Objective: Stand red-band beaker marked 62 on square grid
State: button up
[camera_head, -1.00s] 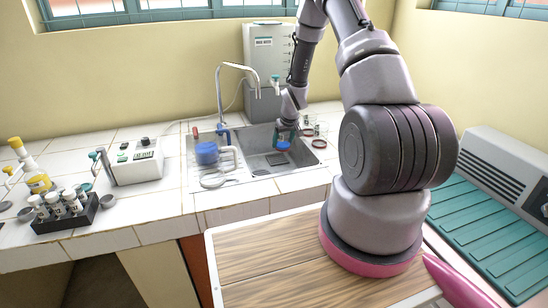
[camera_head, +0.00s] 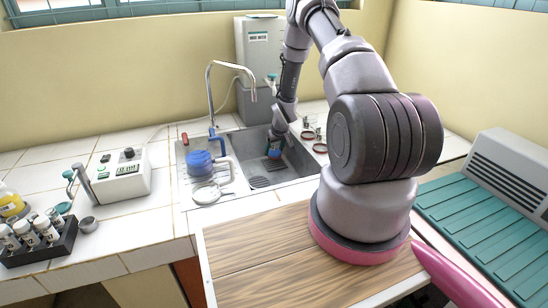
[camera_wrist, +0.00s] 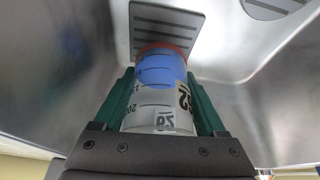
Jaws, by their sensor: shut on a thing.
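My gripper (camera_head: 275,145) reaches down into the right part of the sink. In the wrist view my gripper (camera_wrist: 165,105) has its green fingers shut on both sides of a clear beaker (camera_wrist: 158,98). The beaker has a red band at its far end, blue inside, and black marks that read as 62. The square grid (camera_wrist: 170,22), a grey slotted plate, lies on the sink floor beyond the beaker. I cannot tell whether they touch. In the head view a dark slotted patch (camera_head: 260,182) shows on the sink floor.
A blue-topped vessel (camera_head: 200,163) and a white handled item stand at the sink's left side. The faucet (camera_head: 211,100) rises behind. Red-rimmed glassware (camera_head: 318,147) stands right of the sink. A tube rack (camera_head: 40,240) and a white device (camera_head: 122,175) are at left.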

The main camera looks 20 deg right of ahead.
aim_at(277, 145)
jog(key=shift+f, duration=1.8)
jog(key=o, duration=1.3)
jog(key=shift+f, duration=0.1)
jog(key=shift+o, duration=0.2)
jog(key=shift+s+r, duration=0.1)
jog(key=shift+r, duration=0.3)
jog(key=v, duration=1.1)
jog(key=shift+s+r, duration=0.1)
jog(key=shift+r, duration=0.2)
